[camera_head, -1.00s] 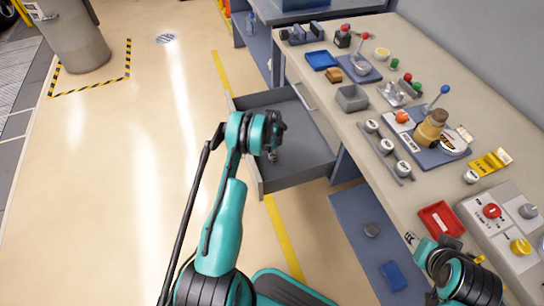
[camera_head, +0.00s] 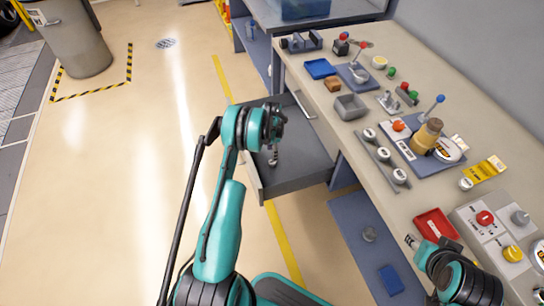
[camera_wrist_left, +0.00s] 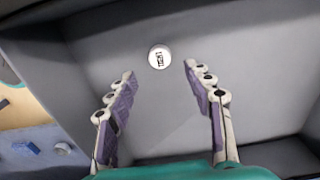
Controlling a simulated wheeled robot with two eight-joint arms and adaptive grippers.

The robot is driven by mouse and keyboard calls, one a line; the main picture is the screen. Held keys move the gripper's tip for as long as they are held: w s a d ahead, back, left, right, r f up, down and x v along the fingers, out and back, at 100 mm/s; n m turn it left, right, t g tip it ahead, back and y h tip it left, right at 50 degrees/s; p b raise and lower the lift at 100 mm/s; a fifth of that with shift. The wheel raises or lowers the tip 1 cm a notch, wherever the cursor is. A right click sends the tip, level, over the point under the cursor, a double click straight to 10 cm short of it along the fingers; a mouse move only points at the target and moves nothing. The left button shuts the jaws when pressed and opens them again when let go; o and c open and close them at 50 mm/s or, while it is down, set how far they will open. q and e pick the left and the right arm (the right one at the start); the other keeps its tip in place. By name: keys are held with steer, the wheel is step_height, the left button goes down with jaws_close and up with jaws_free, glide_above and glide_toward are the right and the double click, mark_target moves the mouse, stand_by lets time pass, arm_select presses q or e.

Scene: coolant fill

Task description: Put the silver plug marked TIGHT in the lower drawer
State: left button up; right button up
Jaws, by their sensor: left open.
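The silver plug (camera_wrist_left: 159,57) shows in the left wrist view as a pale round disc on the drawer floor. Its dark lettering looks like TIGHT, but is small and turned. My left gripper (camera_wrist_left: 158,72) is open, with a finger on either side of the plug in that view and nothing between them. In the head view my left gripper (camera_head: 272,156) hangs over the open grey drawer (camera_head: 308,160), whose floor also fills most of the wrist view. I cannot make out the plug in the head view. My right gripper (camera_head: 425,252) is at the lower right; its fingers are unclear.
A bench (camera_head: 345,130) stands right of the drawer, with a grey open box (camera_head: 349,107), several plugs on a strip (camera_head: 385,154), a red tray (camera_head: 435,224) and a control panel (camera_head: 500,232). A blue shelf (camera_head: 360,215) lies below.

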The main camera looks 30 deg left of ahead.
arm_select(q)
steer(key=s+d+r+n+t, duration=0.15)
steer(key=d+r, duration=0.25)
steer(key=r, duration=0.6)
steer(key=s+d+r+n+t, duration=0.1)
steer(key=s+d+r, duration=0.25)
steer(key=r, duration=0.75)
steer(key=s+d+r+n+t, duration=0.15)
steer(key=d+r, duration=0.25)
steer(key=r, duration=0.6)
steer(key=s+d+r+n+t, duration=0.1)
steer(key=s+d, duration=0.4)
steer(key=s, duration=0.6)
steer(key=s+d+r+n+t, duration=0.2)
steer(key=s+d+r+n, duration=0.1)
steer(key=s, duration=0.8)
steer(key=shift+s+d+r+p, duration=0.15)
steer(key=shift+d+r+p, duration=0.3)
steer(key=shift+d, duration=0.55)
